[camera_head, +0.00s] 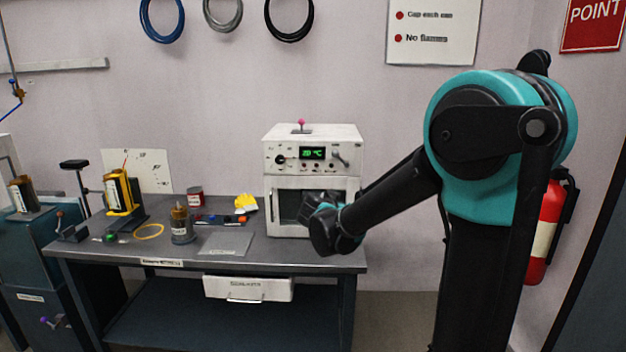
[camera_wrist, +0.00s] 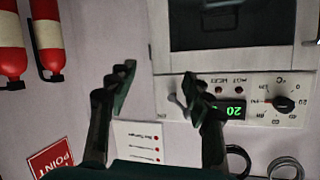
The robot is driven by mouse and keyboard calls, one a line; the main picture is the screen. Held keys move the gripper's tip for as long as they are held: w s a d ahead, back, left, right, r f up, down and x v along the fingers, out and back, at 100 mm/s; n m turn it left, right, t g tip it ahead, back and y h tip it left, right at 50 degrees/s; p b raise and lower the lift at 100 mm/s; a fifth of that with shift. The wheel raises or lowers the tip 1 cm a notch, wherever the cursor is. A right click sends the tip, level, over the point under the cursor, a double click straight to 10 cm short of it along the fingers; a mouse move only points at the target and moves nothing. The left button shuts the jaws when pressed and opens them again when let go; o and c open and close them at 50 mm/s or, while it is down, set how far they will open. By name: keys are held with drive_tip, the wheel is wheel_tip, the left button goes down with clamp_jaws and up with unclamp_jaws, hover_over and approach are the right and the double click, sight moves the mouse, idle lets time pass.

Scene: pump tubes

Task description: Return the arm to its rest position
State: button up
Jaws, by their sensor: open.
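My arm (camera_head: 390,190) reaches left from its teal joint in the head view, and its far end is in front of the white oven (camera_head: 312,144). My gripper (camera_wrist: 158,83) shows in the wrist view with its two dark fingers apart and nothing between them. Its fingertips are hard to make out in the head view. The wrist view is turned over; the oven panel (camera_wrist: 258,98) with its green display is behind and beside the right finger. I cannot tell how far the fingers are from the oven.
The workbench (camera_head: 300,258) carries a yellow-framed holder (camera_head: 120,192), a brown-topped jar (camera_head: 181,225), a red can (camera_head: 195,197) and yellow gloves (camera_head: 246,203). A white drawer (camera_head: 248,289) hangs below its top. A red extinguisher (camera_head: 545,232) is on the right wall.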

drive_tip(key=s+d+f+n+g, duration=0.1)
drive_tip(key=s+d+f+g, duration=0.2)
drive_tip(key=s+d+f, duration=0.4)
drive_tip(key=s+d+f+n+g, duration=0.25)
drive_tip(key=s+d+f, duration=0.3)
drive_tip(key=s, duration=0.35)
drive_tip(key=s+f+n+g+y, duration=0.1)
drive_tip(key=s+f, duration=0.3)
drive_tip(key=s, duration=0.4)
drive_tip(key=s+f+n+g+y, duration=0.2)
drive_tip(key=s+f+y, duration=0.1)
drive_tip(key=s, duration=0.5)
drive_tip(key=shift+a+f+y, duration=0.3)
drive_tip(key=shift+f, duration=0.25)
drive_tip(key=shift+n+g, duration=0.25)
drive_tip(key=shift+c, duration=0.6)
